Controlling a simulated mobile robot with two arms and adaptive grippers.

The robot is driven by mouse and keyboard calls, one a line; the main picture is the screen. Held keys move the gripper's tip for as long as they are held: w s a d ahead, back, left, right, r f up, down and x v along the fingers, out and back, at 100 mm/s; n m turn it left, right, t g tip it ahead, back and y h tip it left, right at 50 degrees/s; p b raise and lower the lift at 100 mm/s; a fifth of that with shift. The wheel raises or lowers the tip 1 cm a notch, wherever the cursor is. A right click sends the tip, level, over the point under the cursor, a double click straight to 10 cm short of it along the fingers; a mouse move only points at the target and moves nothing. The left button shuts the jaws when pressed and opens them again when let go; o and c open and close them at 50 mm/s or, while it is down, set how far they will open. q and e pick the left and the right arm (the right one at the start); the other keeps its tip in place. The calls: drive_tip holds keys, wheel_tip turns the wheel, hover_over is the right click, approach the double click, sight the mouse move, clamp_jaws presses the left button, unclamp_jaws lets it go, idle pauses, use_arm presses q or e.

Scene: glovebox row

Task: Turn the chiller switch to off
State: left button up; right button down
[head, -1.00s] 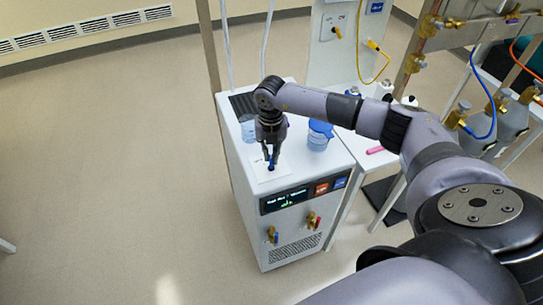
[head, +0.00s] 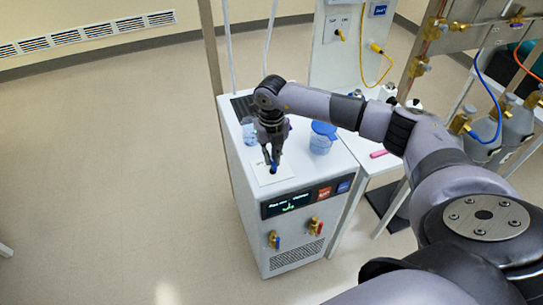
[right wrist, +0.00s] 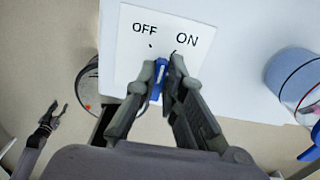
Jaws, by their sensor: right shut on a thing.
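The chiller (head: 245,200) is a white box with a white switch plate (head: 285,171) on its top. My right gripper (head: 273,168) points down at this plate and is shut on the blue switch handle (head: 274,169). In the right wrist view the plate (right wrist: 128,60) reads OFF on the left and ON on the right. The blue switch (right wrist: 158,78) stands between the fingertips, its far end near the gap between the two marks. Its exact setting is hard to tell. My left gripper (right wrist: 57,106) shows small at the left of the right wrist view, empty, its fingers apart.
A blue-lidded container (head: 322,138) and a clear beaker (head: 248,130) stand on the chiller near the gripper. A display (head: 287,203) and two valves with blue and red handles are on its front. A pink item (head: 379,154) lies on the table at right. The floor at left is clear.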

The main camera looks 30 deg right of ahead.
sight(272, 159)
drive_tip(key=c, duration=1.7)
unclamp_jaws()
drive_tip(key=shift+r, duration=0.1)
wheel_tip(272, 159, up, 12)
drive_tip(key=shift+f, duration=0.1)
